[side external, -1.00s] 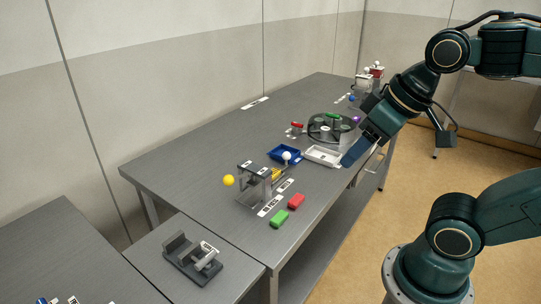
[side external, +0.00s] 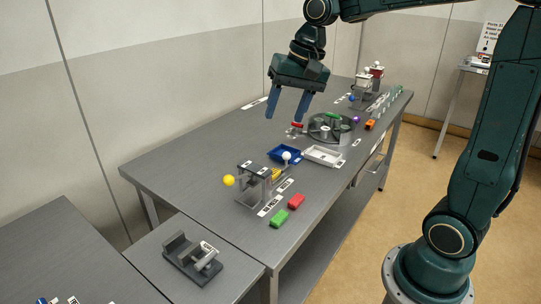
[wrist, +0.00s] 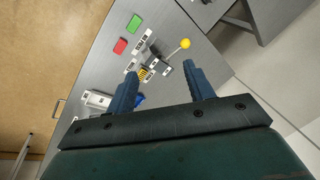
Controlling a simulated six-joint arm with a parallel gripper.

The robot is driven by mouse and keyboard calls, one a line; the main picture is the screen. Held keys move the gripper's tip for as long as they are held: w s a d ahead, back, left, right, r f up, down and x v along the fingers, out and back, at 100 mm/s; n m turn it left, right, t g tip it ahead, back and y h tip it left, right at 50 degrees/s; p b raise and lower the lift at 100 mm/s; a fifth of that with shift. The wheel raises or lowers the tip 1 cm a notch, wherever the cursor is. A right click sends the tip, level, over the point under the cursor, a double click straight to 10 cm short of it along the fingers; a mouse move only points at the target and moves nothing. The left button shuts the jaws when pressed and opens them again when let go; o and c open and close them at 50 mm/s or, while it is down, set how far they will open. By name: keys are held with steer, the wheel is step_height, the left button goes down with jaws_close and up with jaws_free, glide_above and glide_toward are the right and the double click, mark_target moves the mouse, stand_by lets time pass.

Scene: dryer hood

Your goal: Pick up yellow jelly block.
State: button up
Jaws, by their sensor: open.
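A small yellow block (side external: 277,174) shows at the right side of a grey hood-like fixture (side external: 255,182) on the table, partly hidden by it. A yellow patch (wrist: 146,74) also shows beside the fixture in the wrist view, too small to make out clearly. A yellow ball (side external: 229,180) sticks out from the fixture's left side; it also shows in the wrist view (wrist: 185,43). My gripper (side external: 285,118) is open and empty, its blue fingers pointing down, well above the table. In the wrist view, the fixture lies between and beyond my fingers (wrist: 160,69).
Red (side external: 296,201) and green (side external: 279,218) blocks lie in front of the fixture. A blue tray (side external: 283,153), a white tray (side external: 323,155) and a round dark turntable (side external: 330,127) stand behind it. A white ball (side external: 287,156) stands by the blue tray.

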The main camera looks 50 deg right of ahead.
steer(key=w+d+f+m, duration=0.3)
steer(key=w+d, duration=0.1)
steer(key=w, duration=0.2)
steer(key=m+g+y, duration=0.3)
steer(key=m, duration=0.4)
glide_toward(274, 172)
steer(key=shift+f+m, duration=0.3)
steer(key=shift+f, duration=0.1)
steer(key=shift+f, duration=0.1)
steer(key=shift+a+f, duration=0.25)
steer(key=shift+f, duration=0.2)
steer(key=shift+x, duration=3.15)
